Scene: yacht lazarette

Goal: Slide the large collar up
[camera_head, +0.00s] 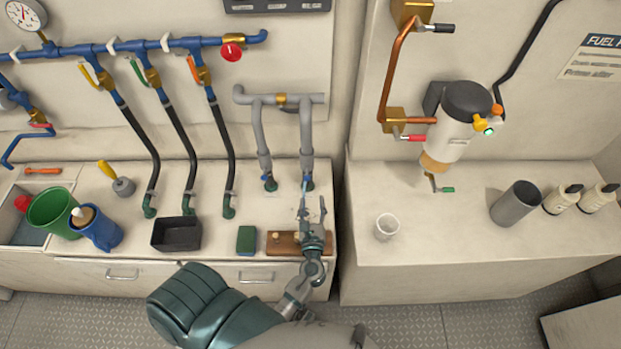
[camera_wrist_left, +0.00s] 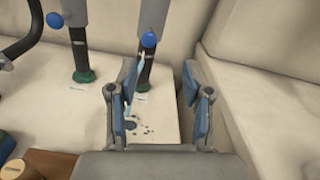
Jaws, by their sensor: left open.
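Two grey pipes hang from a grey header, each with a wider grey sleeve at its lower end above a dark green foot: a left sleeve (camera_head: 265,163) and a right sleeve (camera_head: 307,167). I cannot tell which is the large collar. In the wrist view, the left pipe (camera_wrist_left: 78,48) and right pipe (camera_wrist_left: 155,15) carry blue knobs. A pale blue streak and dark drops show near the right pipe's foot. My left gripper (camera_head: 312,212) is open and empty, in front of the right pipe. In the wrist view, its left finger (camera_wrist_left: 162,88) overlaps the pipe's lower part. No right gripper shows.
A brown block with brass fittings (camera_head: 285,243) lies beside my left gripper. A green sponge-like block (camera_head: 246,240) and black tray (camera_head: 176,234) stand farther left. Black hoses (camera_head: 181,140) hang behind them. A wall panel edge and a gap lie just right of the gripper.

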